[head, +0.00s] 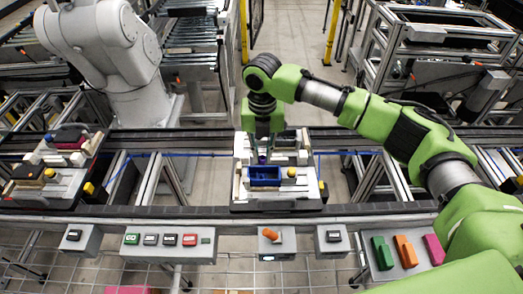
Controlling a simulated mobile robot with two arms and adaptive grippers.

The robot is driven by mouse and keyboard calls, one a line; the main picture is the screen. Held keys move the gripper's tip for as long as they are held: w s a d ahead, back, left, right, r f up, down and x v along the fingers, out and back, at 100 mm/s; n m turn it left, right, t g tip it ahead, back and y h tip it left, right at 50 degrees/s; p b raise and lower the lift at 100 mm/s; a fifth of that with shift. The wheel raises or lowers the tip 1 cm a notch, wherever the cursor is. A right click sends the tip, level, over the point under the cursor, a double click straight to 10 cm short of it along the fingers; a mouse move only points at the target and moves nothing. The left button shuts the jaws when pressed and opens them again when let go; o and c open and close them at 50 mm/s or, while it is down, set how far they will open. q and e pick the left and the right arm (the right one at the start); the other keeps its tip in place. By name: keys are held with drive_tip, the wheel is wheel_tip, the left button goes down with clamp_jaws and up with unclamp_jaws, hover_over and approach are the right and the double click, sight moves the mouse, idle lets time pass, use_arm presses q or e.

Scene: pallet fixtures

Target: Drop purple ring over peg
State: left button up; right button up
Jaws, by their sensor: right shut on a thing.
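My right gripper (263,145) points straight down over the middle pallet fixture (308,198), and its fingers are small and partly hidden. A small bit of purple (262,158) shows at its fingertips; I take this to be the purple ring, though its round shape cannot be made out. The gripper is shut on it, just behind and above a blue open box (265,176) on the fixture. The peg cannot be told apart under the gripper. My left gripper is not in view.
A yellow knob (292,172) sits right of the blue box. Another loaded pallet (38,192) stands at the left on the conveyor rail. In front are a button panel (168,245), an orange-handled switch box (271,242) and colored blocks (405,251). A white robot arm (115,55) stands behind.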

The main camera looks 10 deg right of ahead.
sight(262, 158)
drive_tip(key=shift+w+f+b, duration=0.2)
drive_tip(key=shift+f+b, duration=0.25)
drive_tip(key=shift+f, duration=0.2)
drive_tip(key=shift+w+f+b, duration=0.15)
drive_tip(key=shift+f+b, duration=0.25)
drive_tip(key=shift+f, duration=0.2)
wheel_tip(262, 158, down, 2)
drive_tip(key=shift+b, duration=0.6)
drive_tip(key=shift+f, duration=0.7)
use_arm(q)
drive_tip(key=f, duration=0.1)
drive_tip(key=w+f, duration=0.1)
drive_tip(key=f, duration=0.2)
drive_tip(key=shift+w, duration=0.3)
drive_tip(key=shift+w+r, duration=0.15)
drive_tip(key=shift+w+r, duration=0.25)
use_arm(e)
drive_tip(key=shift+w, duration=0.1)
